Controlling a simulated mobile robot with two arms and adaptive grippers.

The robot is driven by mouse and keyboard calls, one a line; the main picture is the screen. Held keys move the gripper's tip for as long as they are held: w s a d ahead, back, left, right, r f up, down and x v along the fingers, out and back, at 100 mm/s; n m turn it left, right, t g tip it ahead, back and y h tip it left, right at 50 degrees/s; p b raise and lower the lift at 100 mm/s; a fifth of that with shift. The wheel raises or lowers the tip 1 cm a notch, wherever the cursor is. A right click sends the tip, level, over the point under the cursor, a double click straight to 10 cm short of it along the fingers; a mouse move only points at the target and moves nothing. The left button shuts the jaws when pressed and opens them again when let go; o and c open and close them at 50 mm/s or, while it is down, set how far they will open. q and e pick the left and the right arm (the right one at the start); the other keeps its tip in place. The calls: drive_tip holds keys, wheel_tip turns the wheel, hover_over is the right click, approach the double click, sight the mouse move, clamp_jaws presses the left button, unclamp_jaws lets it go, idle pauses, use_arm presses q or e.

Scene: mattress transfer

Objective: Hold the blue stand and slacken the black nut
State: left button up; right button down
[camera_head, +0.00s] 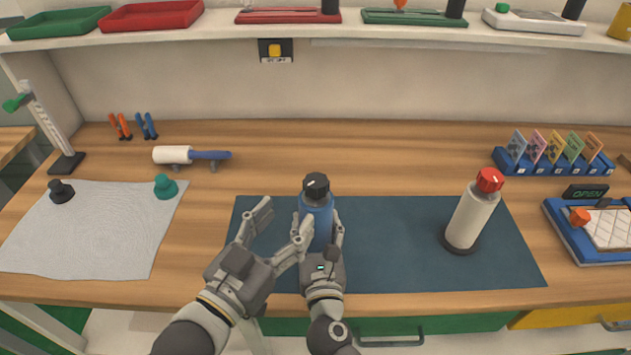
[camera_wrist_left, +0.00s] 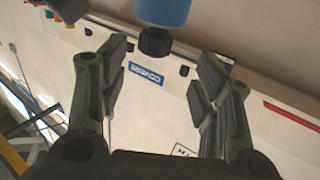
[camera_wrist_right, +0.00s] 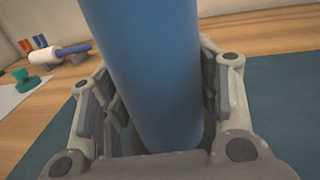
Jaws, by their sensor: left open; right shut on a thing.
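The blue stand (camera_head: 317,217) is a cylinder upright on the dark blue mat, with the black nut (camera_head: 316,186) on its top. My right gripper (camera_head: 319,232) is shut on the stand's body; the right wrist view shows the blue cylinder (camera_wrist_right: 150,70) between its fingers. My left gripper (camera_head: 284,226) is open and empty, just left of the stand. In the left wrist view, the nut (camera_wrist_left: 155,42) and part of the blue stand (camera_wrist_left: 165,12) lie beyond the gap between the open fingers (camera_wrist_left: 160,62). The nut is apart from them.
A white stand with a red nut (camera_head: 472,212) stands at the right of the dark mat (camera_head: 400,255). A grey cloth (camera_head: 95,235) with two small knobs lies at the left. A white-and-blue roller (camera_head: 190,155) lies behind. Card holders (camera_head: 550,162) stand at the back right.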

sight(309, 190)
use_arm(q)
drive_tip(key=shift+s+a+r+m+g+h, duration=0.25)
drive_tip(key=shift+a+m+g+h, duration=0.05)
drive_tip(key=shift+a+h, duration=0.15)
drive_tip(key=shift+s+a+r+m+g+h, duration=0.25)
drive_tip(key=shift+a+m+g+h, duration=0.1)
drive_tip(key=shift+h, duration=0.1)
drive_tip(key=x, duration=1.2)
drive_tip(key=shift+a, duration=0.1)
drive_tip(key=c, duration=1)
drive_tip(key=shift+c, duration=0.2)
